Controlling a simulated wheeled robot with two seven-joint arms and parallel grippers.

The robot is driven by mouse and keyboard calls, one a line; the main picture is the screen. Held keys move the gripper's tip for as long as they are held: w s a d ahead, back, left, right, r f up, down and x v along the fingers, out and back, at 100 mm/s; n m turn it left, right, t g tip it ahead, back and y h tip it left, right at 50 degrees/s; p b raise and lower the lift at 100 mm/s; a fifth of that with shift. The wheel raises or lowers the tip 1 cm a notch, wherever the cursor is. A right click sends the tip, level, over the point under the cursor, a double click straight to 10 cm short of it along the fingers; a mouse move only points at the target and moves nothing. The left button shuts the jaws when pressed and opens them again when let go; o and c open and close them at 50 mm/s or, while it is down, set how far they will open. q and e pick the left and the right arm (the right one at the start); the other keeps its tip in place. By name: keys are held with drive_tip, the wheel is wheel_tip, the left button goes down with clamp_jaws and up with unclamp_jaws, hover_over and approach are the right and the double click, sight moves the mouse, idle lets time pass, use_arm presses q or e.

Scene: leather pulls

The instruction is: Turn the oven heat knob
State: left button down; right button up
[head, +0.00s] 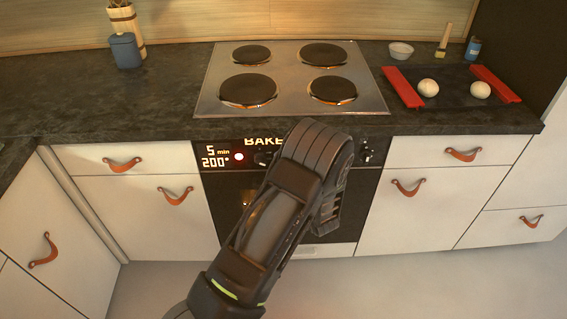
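The oven (210,190) has a black front panel below the cooktop. Its display (215,156) reads "5 min" and "200°", with a lit red dot to the right and "BAKE" above, partly covered. A dark knob (262,158) shows just left of my arm. Another dark knob (367,153) shows at the panel's right end. My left arm comes up from the lower left and bends over in front of the oven. Its gripper (329,211) is seen from behind; its fingertips and any contact with a knob are hidden. My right gripper is out of view.
A cooktop (292,58) with several burners sits above the oven. A dark tray with red handles (404,87) holds two white round items (428,88) at right. White drawers with leather pulls (122,164) flank the oven. The floor in front is clear.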

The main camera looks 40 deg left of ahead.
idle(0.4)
use_arm(q)
drive_tip(key=c, duration=1)
unclamp_jaws()
drive_tip(key=v, duration=0.7)
drive_tip(key=shift+s+d+b, duration=0.2)
drive_tip(key=shift+d+b, duration=0.1)
drive_tip(key=shift+d, duration=0.05)
